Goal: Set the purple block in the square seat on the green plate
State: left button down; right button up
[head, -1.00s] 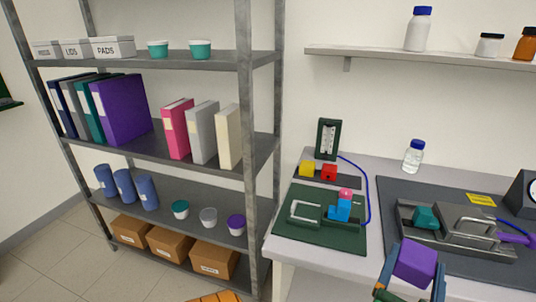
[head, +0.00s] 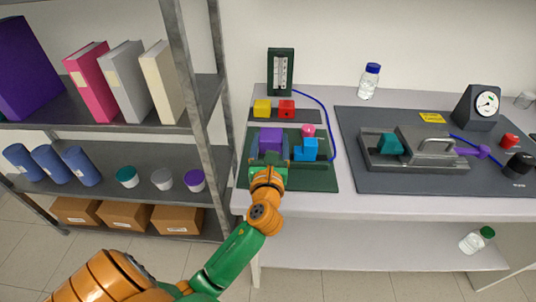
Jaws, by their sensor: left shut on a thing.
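The purple block (head: 270,139) is over the left part of the green plate (head: 318,181). My left gripper (head: 271,154) reaches in from the front and is shut on the block. The square seat cannot be made out; the block and gripper cover that part of the plate. I cannot tell whether the block touches the plate. A blue stepped piece (head: 306,150) stands on the plate just right of the gripper, with a pink round knob (head: 308,130) behind it. My right gripper is not in view.
A yellow block (head: 262,108) and a red block (head: 286,108) sit on a dark strip behind the plate. A grey mat (head: 350,133) with a metal clamp rig lies right. Shelving (head: 205,128) stands left.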

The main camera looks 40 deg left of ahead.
pick_arm(q)
jog(key=f, duration=0.1)
jog(key=f+b, duration=0.1)
jog(key=f, duration=0.2)
jog(key=shift+w+a+f+b, duration=0.15)
jog(key=shift+w+a+b, duration=0.15)
jog(key=shift+w+a, duration=0.05)
jog(key=shift+f, duration=0.1)
grip_release()
jog(key=shift+s, duration=0.1)
jog(key=b+v, duration=0.1)
jog(key=v, duration=1)
jog(key=shift+s+d, duration=0.2)
jog(key=shift+s, duration=0.25)
